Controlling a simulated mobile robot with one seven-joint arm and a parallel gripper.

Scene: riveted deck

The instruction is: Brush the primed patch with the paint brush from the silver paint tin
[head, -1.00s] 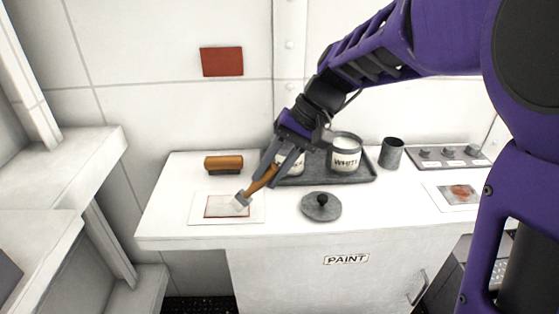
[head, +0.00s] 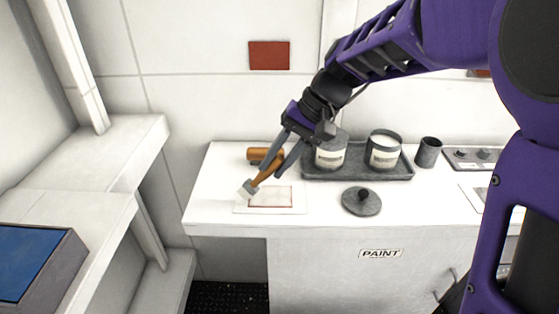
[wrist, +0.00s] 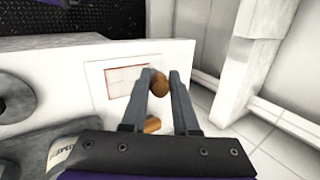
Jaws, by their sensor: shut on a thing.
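My gripper (head: 270,168) is shut on the wooden handle of the paint brush (head: 262,178), which slants down to the left. Its pale bristles (head: 246,190) are over the left edge of the white card; I cannot tell whether they touch it. The patch (head: 270,197), a pale rectangle with a red-brown border, lies on the card just right of the bristles. In the wrist view the handle's end (wrist: 160,84) sits between the fingers and hides the bristles. Two labelled tins (head: 331,156) (head: 384,153) stand in a grey tray; I cannot read which is silver.
A grey lid with a dark knob (head: 361,202) lies in front of the tray (head: 355,173). A dark cup (head: 428,153) stands right of it. A red-brown square (head: 269,55) is on the wall.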

